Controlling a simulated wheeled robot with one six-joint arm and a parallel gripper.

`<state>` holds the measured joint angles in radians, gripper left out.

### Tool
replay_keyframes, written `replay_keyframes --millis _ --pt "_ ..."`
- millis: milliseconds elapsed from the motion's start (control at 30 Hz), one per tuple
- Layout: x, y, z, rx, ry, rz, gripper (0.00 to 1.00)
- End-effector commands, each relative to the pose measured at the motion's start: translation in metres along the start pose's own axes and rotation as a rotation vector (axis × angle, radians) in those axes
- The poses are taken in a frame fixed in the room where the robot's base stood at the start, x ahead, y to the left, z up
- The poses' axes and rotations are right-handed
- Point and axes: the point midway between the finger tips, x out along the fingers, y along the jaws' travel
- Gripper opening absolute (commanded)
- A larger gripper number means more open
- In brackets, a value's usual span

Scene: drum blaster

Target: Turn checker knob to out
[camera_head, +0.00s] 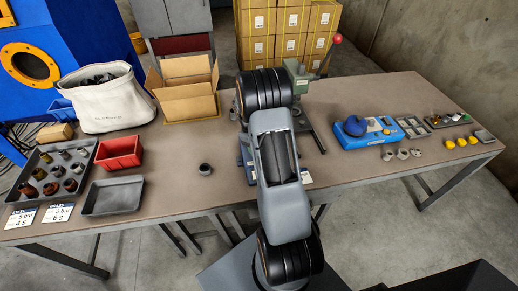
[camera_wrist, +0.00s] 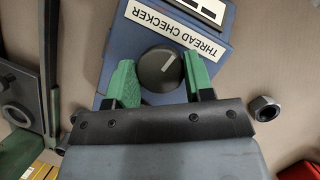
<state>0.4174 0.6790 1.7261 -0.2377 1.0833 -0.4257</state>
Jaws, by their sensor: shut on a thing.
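The thread checker (camera_wrist: 120,47) is a blue box with a white label reading THREAD CHECKER, upside down in the wrist view. Its dark round knob (camera_wrist: 160,75) carries a pale pointer line slanting toward the upper right of the wrist view. My gripper (camera_wrist: 160,63) has its two green fingers on either side of the knob and is shut on it. Any OUT mark by the knob cannot be seen. In the head view my arm hides most of the checker, leaving a blue edge (camera_head: 246,163) showing.
A dark nut (camera_wrist: 265,107) lies beside the checker; a dark ring-shaped part (camera_head: 205,169) shows on the table in the head view. A green press with a red-tipped lever (camera_head: 336,39) stands behind my arm. An open carton (camera_head: 185,100) and red bin (camera_head: 118,153) are left.

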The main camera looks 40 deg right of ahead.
Motion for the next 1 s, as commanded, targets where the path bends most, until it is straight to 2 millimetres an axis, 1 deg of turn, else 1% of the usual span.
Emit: replay_keyframes --millis 200,400,967,1000 --pt "0.0001 -0.0006 0.0 -0.104 0.0 0.044 0.24" --pt "0.0 -0.0009 0.0 -0.157 0.0 0.065 0.24" --pt "0.0 -0.0009 0.0 -0.182 0.0 0.075 0.24" --pt "0.0 -0.0009 0.0 -0.181 0.0 0.075 0.5"
